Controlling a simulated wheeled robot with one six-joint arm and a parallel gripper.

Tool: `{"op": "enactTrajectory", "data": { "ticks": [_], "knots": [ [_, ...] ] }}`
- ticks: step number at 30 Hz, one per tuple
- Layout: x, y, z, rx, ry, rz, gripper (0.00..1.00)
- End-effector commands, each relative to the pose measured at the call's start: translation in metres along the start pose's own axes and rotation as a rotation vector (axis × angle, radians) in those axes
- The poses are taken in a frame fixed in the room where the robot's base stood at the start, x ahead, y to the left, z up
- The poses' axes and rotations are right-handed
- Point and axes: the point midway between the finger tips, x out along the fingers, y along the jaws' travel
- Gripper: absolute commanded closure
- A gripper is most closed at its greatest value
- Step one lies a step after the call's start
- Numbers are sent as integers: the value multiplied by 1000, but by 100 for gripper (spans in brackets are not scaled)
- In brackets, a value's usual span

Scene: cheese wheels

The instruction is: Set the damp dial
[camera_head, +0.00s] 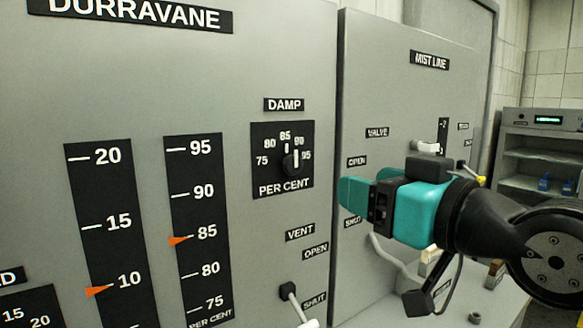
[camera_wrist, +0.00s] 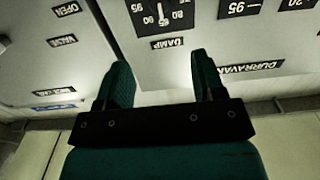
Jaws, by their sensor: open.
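The damp dial is a black knob (camera_head: 292,164) on a black plate marked 75 to 95 per cent, under the DAMP label (camera_head: 284,104). Its white mark stands roughly upright, towards the 90 side; the exact setting is hard to read. My gripper (camera_head: 355,192), with teal fingers, is open and empty, to the right of the dial and apart from it. In the wrist view, which is upside down, the dial plate (camera_wrist: 161,14) shows at the top edge, beyond the gap between my fingers (camera_wrist: 160,65).
A gauge scale (camera_head: 199,225) has an orange pointer near 85; another (camera_head: 106,230) has one near 10. A vent lever (camera_head: 290,292) sticks out below the dial. The mist line panel (camera_head: 400,90), with a valve lever (camera_head: 427,147), is behind my gripper. Shelving (camera_head: 540,150) stands far right.

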Motion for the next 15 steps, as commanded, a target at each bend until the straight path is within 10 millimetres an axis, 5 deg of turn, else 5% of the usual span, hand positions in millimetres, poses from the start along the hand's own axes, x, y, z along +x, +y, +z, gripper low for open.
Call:
{"op": "enactTrajectory", "data": {
  "ticks": [15],
  "knots": [
    [50,1,-8,1,-9,0,37]
  ]
}}
